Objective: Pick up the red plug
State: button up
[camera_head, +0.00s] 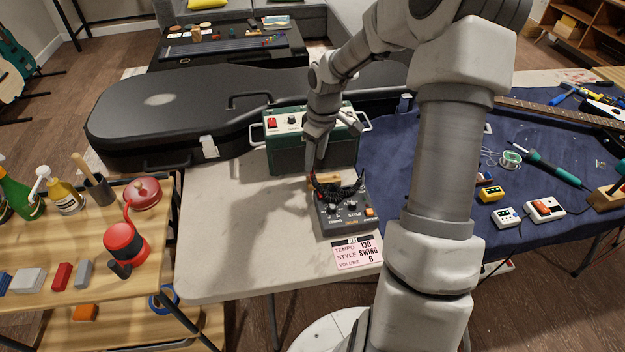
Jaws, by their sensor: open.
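The red plug (311,176) is a small red piece at the left end of a black coiled cable (343,190). The cable lies over the back of a dark grey pedal (347,220) with white knobs and an orange button. My gripper (314,164) points down right above the plug, in front of a green amplifier (290,154). Its fingers are open, and their tips look close to the plug. I cannot tell whether they touch it. The fingertips partly hide the plug.
A pink card (357,252) reading tempo, style and volume lies in front of the pedal. A blue cloth (395,165) with tools is on the right. The pale table (225,240) is clear at left.

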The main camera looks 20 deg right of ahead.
aim_at(313, 172)
jog(key=shift+w+a+f+b, duration=0.15)
jog(key=shift+f+b, duration=0.25)
jog(key=shift+f, duration=0.95)
jog(key=shift+a+f+b, duration=0.1)
jog(key=shift+f+b, duration=0.3)
jog(key=shift+f, duration=0.95)
grip_shut()
